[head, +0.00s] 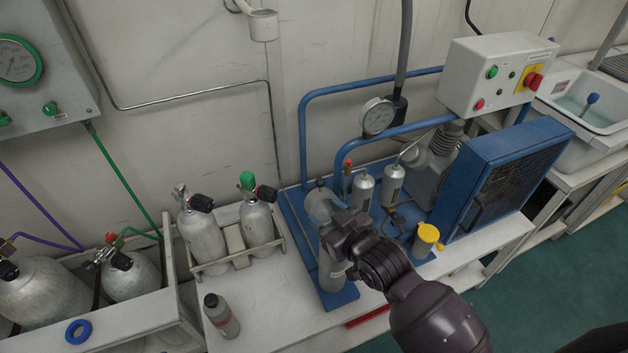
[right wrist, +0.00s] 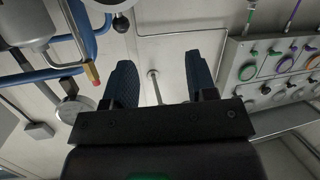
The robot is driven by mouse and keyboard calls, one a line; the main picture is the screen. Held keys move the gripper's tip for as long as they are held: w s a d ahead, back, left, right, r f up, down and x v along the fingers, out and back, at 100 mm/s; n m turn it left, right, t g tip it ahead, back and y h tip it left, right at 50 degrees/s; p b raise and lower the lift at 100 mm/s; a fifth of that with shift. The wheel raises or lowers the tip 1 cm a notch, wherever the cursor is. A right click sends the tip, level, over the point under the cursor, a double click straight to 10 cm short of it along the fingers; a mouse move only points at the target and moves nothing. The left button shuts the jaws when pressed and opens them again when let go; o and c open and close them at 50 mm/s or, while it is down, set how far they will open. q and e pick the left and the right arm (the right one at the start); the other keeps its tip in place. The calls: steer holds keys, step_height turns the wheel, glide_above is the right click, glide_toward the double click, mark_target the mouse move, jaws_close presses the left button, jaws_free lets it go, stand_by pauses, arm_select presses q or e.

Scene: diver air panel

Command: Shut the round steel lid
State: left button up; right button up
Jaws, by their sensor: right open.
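My right gripper (head: 340,232) is over the blue compressor skid, at the upright steel cylinder (head: 331,272) near its front left. A pale, rounded steel piece (head: 320,203) shows just behind the gripper; it looks like the round lid, raised, but my gripper hides part of it and I cannot tell its exact angle. In the right wrist view the fingers (right wrist: 160,68) are apart with nothing gripped. A thin rod with a small flat end (right wrist: 153,78) shows between them; I cannot tell how near it is. My left gripper is not in view.
A pressure gauge (head: 378,116), two slim cylinders (head: 392,184) and a blue guard (head: 505,180) stand behind and right. A yellow-topped canister (head: 426,238) is right of my arm. Racked tanks (head: 203,238) and a grey bottle (head: 221,315) stand left.

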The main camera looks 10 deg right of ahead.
steer(key=w+a+r+n+g+y+p, duration=0.25)
steer(key=a+r+n, duration=0.25)
steer(key=a+r, duration=0.3)
steer(key=w+a+r+n+g+y+p, duration=0.1)
steer(key=w+a+r+n+g+y, duration=0.2)
steer(key=a+r, duration=0.5)
steer(key=n+g+h+p, duration=0.4)
steer(key=n+g+h, duration=0.2)
steer(key=n+h, duration=0.7)
glide_toward(319, 180)
steer(key=shift+m+h, duration=0.8)
steer(key=shift+h, duration=0.15)
steer(key=x, duration=0.3)
steer(key=a+x, duration=0.1)
steer(key=x, duration=0.5)
steer(key=shift+a+f, duration=0.25)
steer(key=shift+f, duration=0.2)
jaws_close()
